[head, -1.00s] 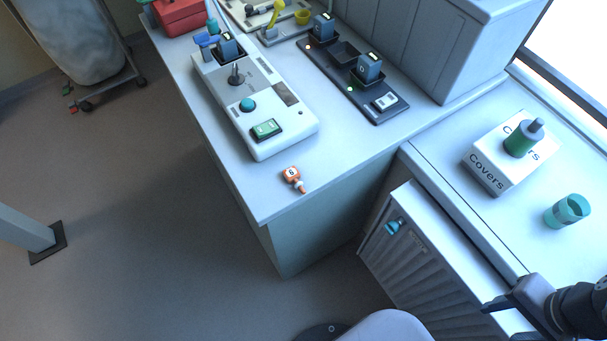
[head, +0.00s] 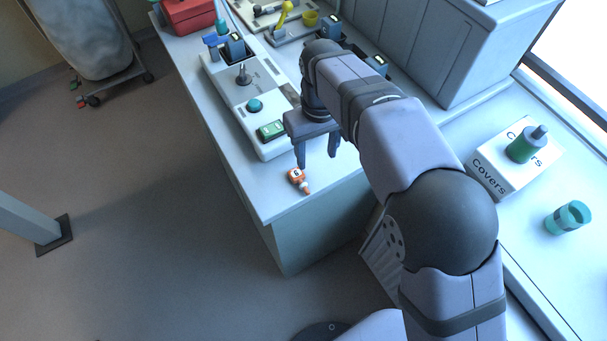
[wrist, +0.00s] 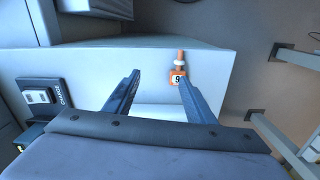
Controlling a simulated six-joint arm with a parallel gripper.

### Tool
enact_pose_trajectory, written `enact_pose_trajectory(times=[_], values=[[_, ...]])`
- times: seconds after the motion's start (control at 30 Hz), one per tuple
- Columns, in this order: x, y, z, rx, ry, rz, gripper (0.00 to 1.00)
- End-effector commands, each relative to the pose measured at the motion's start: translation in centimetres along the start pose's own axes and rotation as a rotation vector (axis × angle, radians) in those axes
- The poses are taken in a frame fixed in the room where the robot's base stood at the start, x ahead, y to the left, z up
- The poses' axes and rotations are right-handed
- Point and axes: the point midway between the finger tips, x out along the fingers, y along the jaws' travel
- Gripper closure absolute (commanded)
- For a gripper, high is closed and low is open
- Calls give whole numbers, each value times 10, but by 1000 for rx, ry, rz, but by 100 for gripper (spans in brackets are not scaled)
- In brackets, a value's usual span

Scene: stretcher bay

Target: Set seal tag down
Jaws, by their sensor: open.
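The seal tag (head: 298,180) is a small orange piece with a dark 9 or 6 on a white patch and a pale neck. It lies on the counter (head: 262,196) near its front corner. My gripper (head: 316,164) is open and empty, its fingers pointing down above the counter just right of the tag. In the wrist view the tag (wrist: 179,75) shows beside the tip of the right finger, outside the gap between the fingers (wrist: 157,84). I cannot tell whether that finger touches it.
A white control box (head: 252,98) with a joystick, a teal button and a green display stands behind the tag. A charger strip (head: 381,52) is partly hidden by my arm.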

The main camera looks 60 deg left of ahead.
Motion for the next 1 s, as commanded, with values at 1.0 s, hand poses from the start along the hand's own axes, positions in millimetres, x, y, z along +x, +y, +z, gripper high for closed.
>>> enact_pose_trajectory(times=[1.0], values=[[45, -42, -12, -84, -3, 0, 50]])
